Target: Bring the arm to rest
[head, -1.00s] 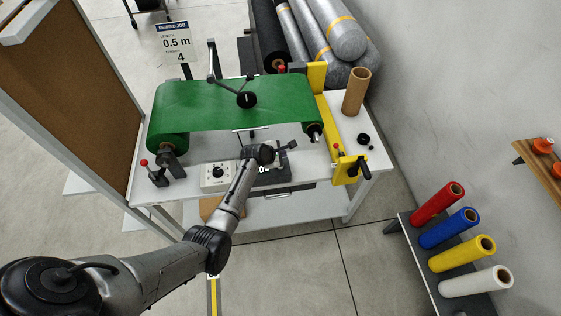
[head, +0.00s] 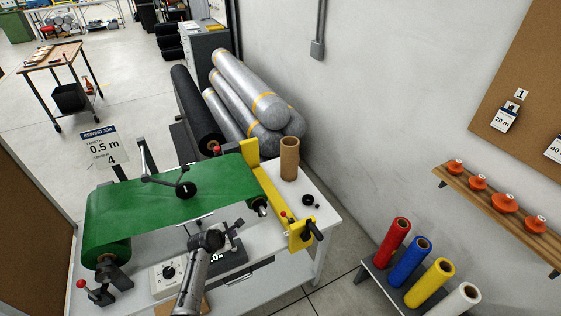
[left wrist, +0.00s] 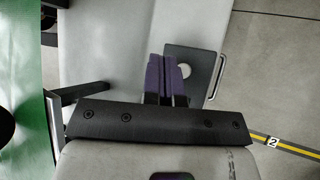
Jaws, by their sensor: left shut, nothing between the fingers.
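My left arm reaches in from the bottom of the head view over the rewinding bench (head: 290,262). My left gripper (head: 234,230) is above the bench's front part, just in front of the green sheet (head: 195,193). In the left wrist view the gripper's two purple fingers (left wrist: 164,78) lie together, shut, with nothing between them. Below them is the white bench top with a dark square plate (left wrist: 207,62). My right gripper is in neither view.
The green sheet spans two rollers under a black crank arm (head: 184,190). A control box (head: 168,273) and a dark display unit (head: 236,258) sit at the front. A yellow bracket (head: 299,236) and cardboard tube (head: 290,158) stand right. Coloured rolls (head: 410,262) fill a rack.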

